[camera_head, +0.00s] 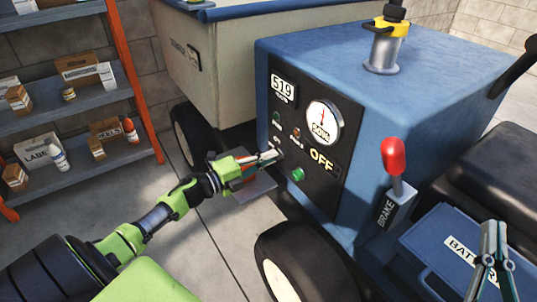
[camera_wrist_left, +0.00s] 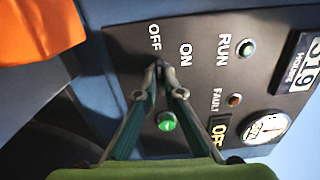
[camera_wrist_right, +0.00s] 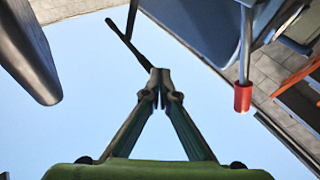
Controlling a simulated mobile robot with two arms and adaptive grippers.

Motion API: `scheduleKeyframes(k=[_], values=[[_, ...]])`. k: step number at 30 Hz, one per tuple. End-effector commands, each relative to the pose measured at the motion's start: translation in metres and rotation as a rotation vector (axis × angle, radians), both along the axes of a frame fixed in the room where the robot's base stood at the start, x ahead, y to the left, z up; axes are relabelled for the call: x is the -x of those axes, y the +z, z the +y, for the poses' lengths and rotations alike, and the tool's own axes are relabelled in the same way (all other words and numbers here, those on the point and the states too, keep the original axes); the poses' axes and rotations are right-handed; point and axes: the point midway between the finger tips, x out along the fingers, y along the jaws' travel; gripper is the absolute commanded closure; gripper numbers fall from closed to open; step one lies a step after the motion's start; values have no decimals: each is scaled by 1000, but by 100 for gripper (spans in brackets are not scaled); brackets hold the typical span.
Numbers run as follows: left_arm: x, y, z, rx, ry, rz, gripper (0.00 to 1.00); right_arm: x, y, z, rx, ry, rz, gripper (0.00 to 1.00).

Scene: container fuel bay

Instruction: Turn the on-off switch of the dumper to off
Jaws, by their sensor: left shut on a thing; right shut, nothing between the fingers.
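The dumper (camera_head: 420,75) is a blue machine with a black control panel (camera_head: 310,190) on its side. My left gripper (camera_head: 272,155) reaches the panel, its fingertips closed on the on-off switch. In the left wrist view the left fingertips (camera_wrist_left: 159,70) meet by the OFF label (camera_wrist_left: 154,37) and the ON label (camera_wrist_left: 186,55). They hide the switch, so I cannot tell its lever position. A sign on the panel reads OFF (camera_head: 321,159). My right gripper (camera_head: 493,228) is shut and empty at the lower right; it also shows in the right wrist view (camera_wrist_right: 160,76).
The panel also has a green button (camera_head: 297,175), a gauge (camera_head: 323,123) and a 519 display (camera_head: 283,89). A red-knobbed brake lever (camera_head: 394,157) and a blue battery box (camera_head: 425,235) stand right of it. Shelves (camera_head: 75,100) with boxes stand at the left.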

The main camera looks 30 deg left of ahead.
Motion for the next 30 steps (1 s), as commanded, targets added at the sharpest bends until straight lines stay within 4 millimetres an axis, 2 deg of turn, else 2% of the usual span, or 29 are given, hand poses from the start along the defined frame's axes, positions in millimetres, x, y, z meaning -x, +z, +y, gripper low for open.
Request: scheduleKeyframes(k=[3, 9, 23, 24, 26, 30], values=[[0, 0, 0, 28, 0, 15, 100, -6, -16, -1, 23, -6, 86, 100], [0, -1, 0, 58, 0, 25, 100, -10, -34, -2, 45, -10, 165, 100], [0, -2, 0, 67, 0, 30, 100, -11, -40, -2, 51, -11, 187, 100], [0, -2, 0, 67, 0, 30, 87, -11, -40, -2, 51, -11, 186, 100], [0, -2, 0, 66, 0, 29, 75, -11, -40, -2, 51, -11, 186, 100], [0, -1, 0, 65, 0, 28, 75, -10, -39, -2, 50, -11, 185, 100]])
